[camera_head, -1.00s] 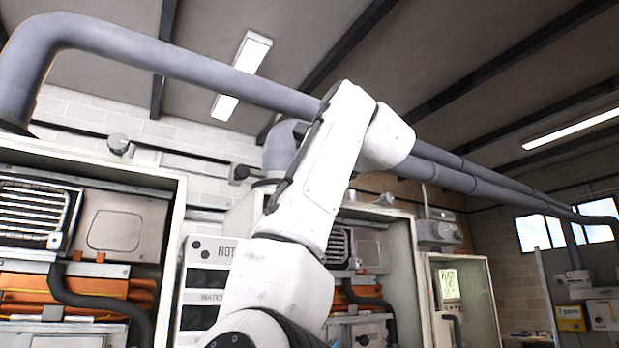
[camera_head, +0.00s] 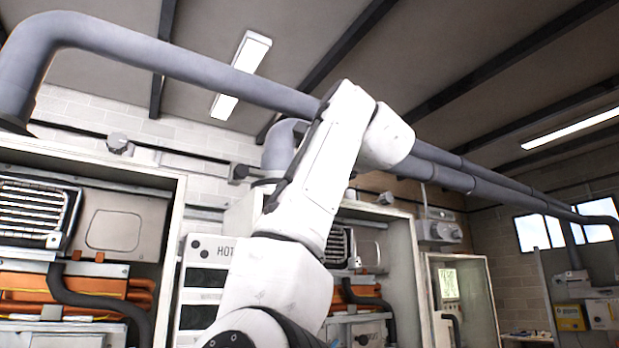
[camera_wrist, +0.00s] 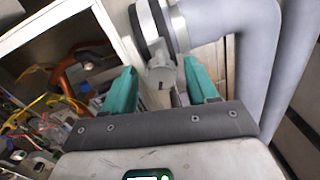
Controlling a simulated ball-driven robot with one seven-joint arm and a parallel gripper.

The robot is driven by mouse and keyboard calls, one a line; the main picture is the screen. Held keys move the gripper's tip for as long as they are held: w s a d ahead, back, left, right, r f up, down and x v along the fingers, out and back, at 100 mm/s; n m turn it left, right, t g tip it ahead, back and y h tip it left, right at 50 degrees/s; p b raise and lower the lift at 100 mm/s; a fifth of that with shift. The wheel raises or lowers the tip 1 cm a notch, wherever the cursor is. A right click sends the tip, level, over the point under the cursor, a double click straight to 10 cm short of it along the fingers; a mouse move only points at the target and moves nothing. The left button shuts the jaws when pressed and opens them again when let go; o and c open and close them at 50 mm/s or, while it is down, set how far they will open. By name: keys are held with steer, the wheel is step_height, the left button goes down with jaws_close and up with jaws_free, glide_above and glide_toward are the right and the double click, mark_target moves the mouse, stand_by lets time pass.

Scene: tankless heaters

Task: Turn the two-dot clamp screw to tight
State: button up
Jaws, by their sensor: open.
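In the wrist view my gripper (camera_wrist: 158,68) has its two teal fingers apart. A grey clamp screw head (camera_wrist: 162,74) lies between the fingers, with gaps showing on both sides. It sits below a clamp (camera_wrist: 155,22) with black and bright metal bands, around the end of a grey pipe (camera_wrist: 215,22). No dot marks can be made out on it, so I cannot tell whether it is the two-dot one. In the head view my arm reaches up across the middle, and my gripper and the screw do not show.
An open white heater cabinet (camera_head: 178,225) stands at the left of the head view, and another cabinet (camera_head: 405,260) is behind my arm. A large grey pipe (camera_head: 190,65) runs overhead. In the wrist view, coloured wires (camera_wrist: 50,90) show inside a cabinet at left.

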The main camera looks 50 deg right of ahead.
steer(key=b+v, duration=0.4)
steer(key=v, duration=0.6)
steer(key=shift+s, duration=0.4)
steer(key=shift+a+f, duration=0.1)
